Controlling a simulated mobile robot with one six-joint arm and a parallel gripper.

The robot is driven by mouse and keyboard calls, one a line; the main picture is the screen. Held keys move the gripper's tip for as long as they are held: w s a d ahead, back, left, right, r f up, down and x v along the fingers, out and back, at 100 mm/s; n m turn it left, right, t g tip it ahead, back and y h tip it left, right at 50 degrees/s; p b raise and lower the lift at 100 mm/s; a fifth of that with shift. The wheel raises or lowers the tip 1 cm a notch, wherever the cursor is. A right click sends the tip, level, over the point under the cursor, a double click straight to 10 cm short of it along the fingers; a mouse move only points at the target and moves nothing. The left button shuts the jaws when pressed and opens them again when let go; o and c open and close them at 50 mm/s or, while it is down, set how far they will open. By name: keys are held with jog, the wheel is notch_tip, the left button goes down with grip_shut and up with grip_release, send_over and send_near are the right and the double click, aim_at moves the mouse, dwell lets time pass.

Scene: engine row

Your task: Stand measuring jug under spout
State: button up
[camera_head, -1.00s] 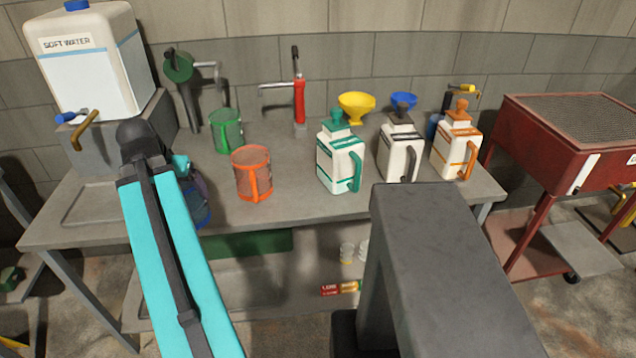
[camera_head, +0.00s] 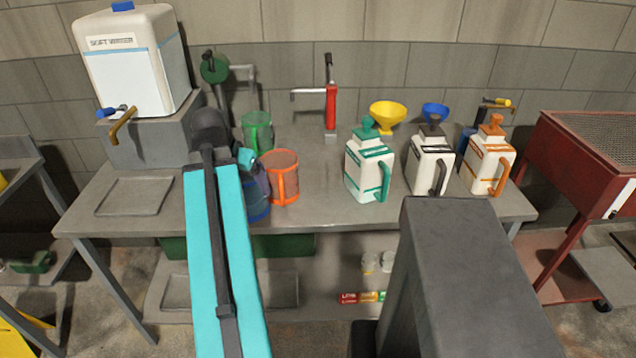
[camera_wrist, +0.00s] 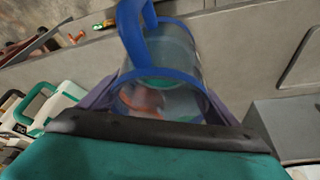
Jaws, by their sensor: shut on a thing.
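A see-through measuring jug with a blue rim and handle (camera_wrist: 150,45) is between my gripper's purple fingers (camera_wrist: 165,92) in the wrist view. In the head view, the jug (camera_head: 258,209) shows beside my arm, and my gripper (camera_head: 254,178) is shut on it, partly hidden by my arm. It appears in front of and left of an orange jug (camera_head: 283,178); I cannot tell whether they touch. The brass spout (camera_head: 122,126) with a blue tap sticks out from the white soft water tank (camera_head: 135,65) at the left, above a grey tray (camera_head: 134,196). My gripper is right of the spout.
The tank stands on a grey block (camera_head: 155,143). A green jug (camera_head: 257,132), a red pump (camera_head: 331,108) and a green pump (camera_head: 214,68) stand behind. White cans with green (camera_head: 368,170), black (camera_head: 430,165) and orange (camera_head: 488,165) trim stand right. The grey tray looks empty.

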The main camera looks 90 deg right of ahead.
jog(key=w+d+f+p, duration=0.1)
jog(key=w+d+p, duration=0.3)
jog(key=w+d, duration=0.6)
jog(key=shift+d+f, duration=0.2)
jog(key=shift+d, duration=1.05)
jog(key=shift+f, duration=0.15)
jog(key=shift+f+p, duration=0.7)
jog(key=shift+f, duration=0.9)
jog(key=shift+f, duration=0.15)
jog(key=o, duration=1.6)
jog(key=shift+a, duration=0.1)
jog(key=shift+c, duration=0.2)
